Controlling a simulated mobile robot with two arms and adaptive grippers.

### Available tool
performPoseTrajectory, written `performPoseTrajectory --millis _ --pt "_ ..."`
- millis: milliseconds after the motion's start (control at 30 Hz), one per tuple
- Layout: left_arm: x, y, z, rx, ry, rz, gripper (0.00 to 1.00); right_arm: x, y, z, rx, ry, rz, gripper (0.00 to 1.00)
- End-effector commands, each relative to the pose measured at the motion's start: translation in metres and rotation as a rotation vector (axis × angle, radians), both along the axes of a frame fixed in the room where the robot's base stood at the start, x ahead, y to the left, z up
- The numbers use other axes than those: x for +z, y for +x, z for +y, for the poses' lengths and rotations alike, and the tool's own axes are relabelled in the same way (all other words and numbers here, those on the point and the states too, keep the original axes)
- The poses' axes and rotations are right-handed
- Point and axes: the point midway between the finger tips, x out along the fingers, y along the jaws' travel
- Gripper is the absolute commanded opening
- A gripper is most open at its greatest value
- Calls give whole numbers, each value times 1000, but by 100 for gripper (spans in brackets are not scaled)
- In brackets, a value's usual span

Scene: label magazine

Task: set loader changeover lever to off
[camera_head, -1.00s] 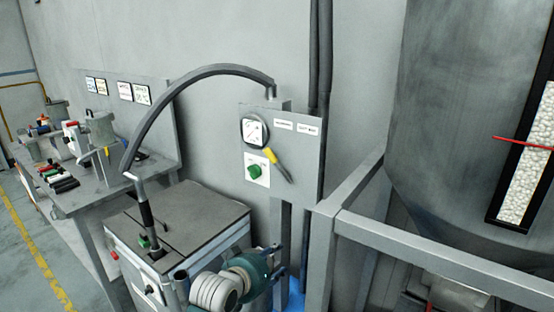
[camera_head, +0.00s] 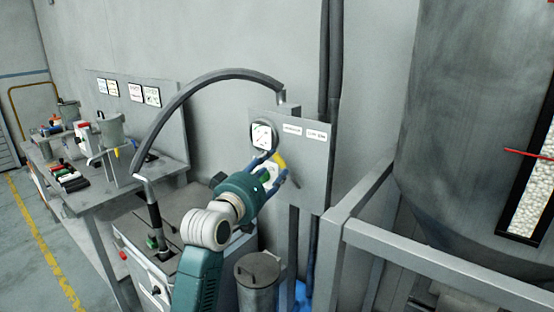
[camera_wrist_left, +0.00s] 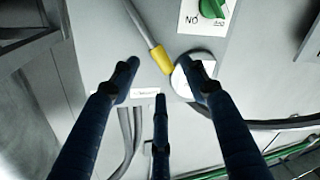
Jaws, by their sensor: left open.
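The grey panel (camera_head: 312,165) stands on a post and carries a lever with a yellow grip (camera_head: 280,159). In the left wrist view the yellow grip (camera_wrist_left: 162,60) and its metal rod (camera_wrist_left: 140,22) run slantwise. A green knob (camera_head: 265,176) sits on a white plate on the same panel, and the knob (camera_wrist_left: 211,8) shows at the wrist view's top edge. My left gripper (camera_head: 276,168) is open in front of the panel, partly covering knob and lever. In the wrist view its fingers (camera_wrist_left: 162,78) spread around the yellow grip's image; contact cannot be told. My right gripper is not in view.
A round white dial (camera_head: 263,137) is above the knob. A curved hose (camera_head: 190,88) arches left of the panel from a grey cabinet. A metal rail (camera_head: 430,258) and a large tank (camera_head: 455,120) stand at right. A workbench (camera_head: 110,185) with small items is at left.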

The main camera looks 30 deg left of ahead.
Motion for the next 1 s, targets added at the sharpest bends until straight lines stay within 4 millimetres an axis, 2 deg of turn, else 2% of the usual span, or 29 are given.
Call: performPoseTrajectory --millis 100,300,633,667,867,1000 --pt "2 21 3 0 0 2 45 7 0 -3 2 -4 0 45" --pt "1 40 7 0 1 0 45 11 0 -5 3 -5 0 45" --pt "-1 44 7 -1 2 1 45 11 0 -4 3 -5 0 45" --pt "-1 44 7 -1 2 1 41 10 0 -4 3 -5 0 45" --pt "-1 44 7 -1 2 1 1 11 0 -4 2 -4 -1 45" --pt "-1 44 7 -1 2 1 0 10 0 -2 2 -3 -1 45"
